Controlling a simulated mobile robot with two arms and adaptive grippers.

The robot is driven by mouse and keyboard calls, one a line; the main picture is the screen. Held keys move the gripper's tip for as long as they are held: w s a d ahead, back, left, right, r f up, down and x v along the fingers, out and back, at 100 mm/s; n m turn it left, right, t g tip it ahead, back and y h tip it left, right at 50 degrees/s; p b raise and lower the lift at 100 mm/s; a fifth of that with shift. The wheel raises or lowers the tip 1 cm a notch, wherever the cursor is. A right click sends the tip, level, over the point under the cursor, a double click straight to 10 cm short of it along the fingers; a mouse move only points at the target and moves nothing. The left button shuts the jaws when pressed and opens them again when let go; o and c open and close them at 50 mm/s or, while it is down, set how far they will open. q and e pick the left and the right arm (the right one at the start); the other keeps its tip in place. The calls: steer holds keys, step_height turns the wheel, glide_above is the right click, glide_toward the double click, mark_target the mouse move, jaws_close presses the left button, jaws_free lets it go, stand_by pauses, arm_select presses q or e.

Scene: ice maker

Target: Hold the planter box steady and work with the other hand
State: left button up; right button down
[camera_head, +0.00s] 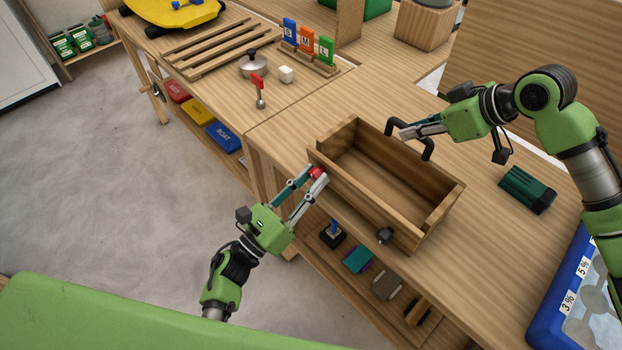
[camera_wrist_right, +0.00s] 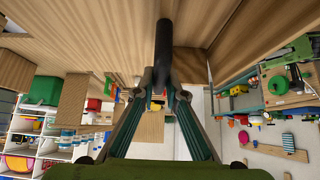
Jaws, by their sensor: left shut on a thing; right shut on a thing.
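The wooden planter box (camera_head: 372,207) sits on the bench top, open at the top and empty. A black bent handle (camera_head: 428,148) shows at its far side. My right gripper (camera_head: 403,134) is shut on this handle; in the right wrist view the black bar (camera_wrist_right: 164,48) runs down between the fingers (camera_wrist_right: 160,95). My left gripper (camera_head: 318,174) is shut on a small red part (camera_head: 315,171) at the box's near left corner. The fingers partly hide that part, so I cannot tell whether it is fixed to the box.
A green block-shaped tool (camera_head: 527,189) lies right of the box, near a blue-framed panel (camera_head: 562,290). A lidded pot (camera_head: 259,65), a white cube (camera_head: 286,74) and a red-handled lever (camera_head: 259,90) stand back left. Shelves below hold small items. Bench right of the box is mostly clear.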

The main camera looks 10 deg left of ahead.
arm_select(q)
steer(key=shift+f, duration=0.2)
arm_select(e)
steer(key=shift+r, duration=0.1)
arm_select(q)
steer(key=o, duration=1)
steer(key=shift+o, duration=0.7)
steer(key=shift+r, duration=0.1)
steer(key=v, duration=1.2)
step_height(320, 180, up, 7)
